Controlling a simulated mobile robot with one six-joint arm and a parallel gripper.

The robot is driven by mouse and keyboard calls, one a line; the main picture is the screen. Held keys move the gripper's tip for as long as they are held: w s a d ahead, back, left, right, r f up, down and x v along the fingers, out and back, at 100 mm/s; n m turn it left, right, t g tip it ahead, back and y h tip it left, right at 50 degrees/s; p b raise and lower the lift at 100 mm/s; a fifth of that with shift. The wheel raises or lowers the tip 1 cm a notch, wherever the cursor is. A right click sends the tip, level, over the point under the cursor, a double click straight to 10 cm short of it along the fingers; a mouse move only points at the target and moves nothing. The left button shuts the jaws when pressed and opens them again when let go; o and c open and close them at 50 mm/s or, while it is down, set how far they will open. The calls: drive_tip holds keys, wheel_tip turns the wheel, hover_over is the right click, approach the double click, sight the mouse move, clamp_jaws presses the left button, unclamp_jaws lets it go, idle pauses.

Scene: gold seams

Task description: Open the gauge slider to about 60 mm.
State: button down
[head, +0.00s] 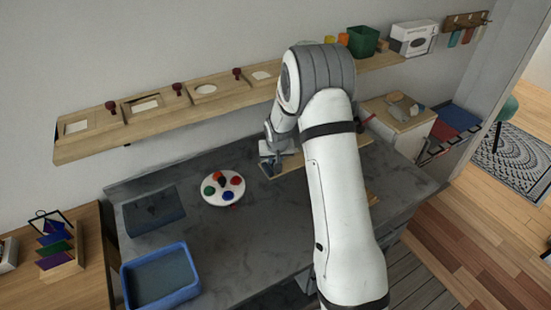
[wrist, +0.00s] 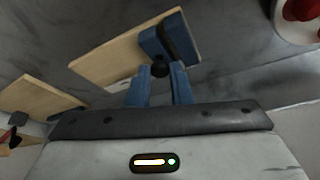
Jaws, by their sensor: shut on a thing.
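The gauge is a pale wooden board (wrist: 110,54) with a blue-grey slider block (wrist: 180,36) at its right end and a dark round knob (wrist: 160,70) beside the block. In the wrist view my gripper (wrist: 160,76) has its two blue fingers shut on the knob. In the head view the gauge board (head: 292,165) lies on the grey worktop, partly hidden by my arm. My gripper (head: 270,160) is at the board's left end. No scale is readable, so the opening cannot be read.
A white round palette (head: 212,199) with several coloured blobs lies left of my gripper. A blue tray (head: 160,297) stands at the front left. A wooden shelf (head: 215,98) runs along the wall behind. Another wooden piece (wrist: 35,105) lies left in the wrist view.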

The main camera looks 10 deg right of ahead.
drive_tip(key=shift+d, duration=0.1)
drive_tip(key=d, duration=0.1)
drive_tip(key=w+d, duration=0.1)
drive_tip(key=d, duration=0.1)
drive_tip(key=d+p, duration=0.1)
drive_tip(key=shift+w+d, duration=0.25)
drive_tip(key=shift+d, duration=0.1)
drive_tip(key=c, duration=1.3)
unclamp_jaws()
drive_tip(key=shift+a, duration=0.1)
drive_tip(key=b+v, duration=0.1)
drive_tip(key=v, duration=0.6)
drive_tip(key=shift+r, duration=0.4)
drive_tip(key=shift+s, duration=0.15)
